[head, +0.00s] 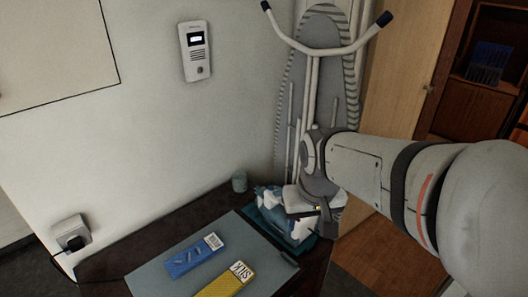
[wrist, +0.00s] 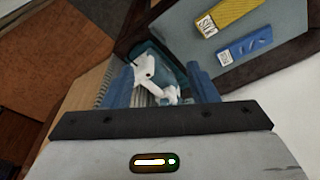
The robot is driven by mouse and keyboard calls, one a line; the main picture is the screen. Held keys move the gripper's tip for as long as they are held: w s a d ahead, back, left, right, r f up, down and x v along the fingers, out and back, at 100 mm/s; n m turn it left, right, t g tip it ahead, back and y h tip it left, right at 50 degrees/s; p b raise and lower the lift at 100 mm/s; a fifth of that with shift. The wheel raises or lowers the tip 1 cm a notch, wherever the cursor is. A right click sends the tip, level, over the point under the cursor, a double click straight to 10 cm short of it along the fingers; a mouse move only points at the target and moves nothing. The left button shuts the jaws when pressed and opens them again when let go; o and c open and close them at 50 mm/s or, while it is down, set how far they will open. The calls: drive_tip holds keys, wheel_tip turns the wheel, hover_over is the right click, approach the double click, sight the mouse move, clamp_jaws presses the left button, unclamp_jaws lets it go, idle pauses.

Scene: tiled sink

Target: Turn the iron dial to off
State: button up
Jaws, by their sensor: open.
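The iron, a blue and white shape (head: 268,198), sits at the right end of the dark table in the head view, on a teal base or tray (head: 262,222). My gripper (head: 306,205) is over its right side and hides part of it. In the wrist view my gripper (wrist: 158,72) is open, with one blue finger on each side of the iron's white part (wrist: 146,66). Nothing is visibly clamped, and I cannot tell whether a finger touches the iron. I cannot make out the dial or its setting.
A grey mat (head: 150,277) carries a blue box (head: 193,256) and a yellow box (head: 226,281), left of the iron. A small cup (head: 239,181) stands by the wall. An ironing board (head: 322,85) leans upright behind my arm.

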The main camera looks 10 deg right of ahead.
drive_tip(key=w+r+p, duration=0.1)
drive_tip(key=w+p, duration=0.1)
drive_tip(key=w, duration=1)
drive_tip(key=n+g+p, duration=0.2)
drive_tip(key=p, duration=0.3)
hover_over(278, 189)
wheel_tip(278, 189, down, 12)
drive_tip(key=shift+f, duration=0.1)
wheel_tip(278, 189, down, 8)
drive_tip(key=shift+f+p, duration=0.1)
drive_tip(key=shift+p, duration=1.1)
drive_tip(key=shift+c, duration=0.5)
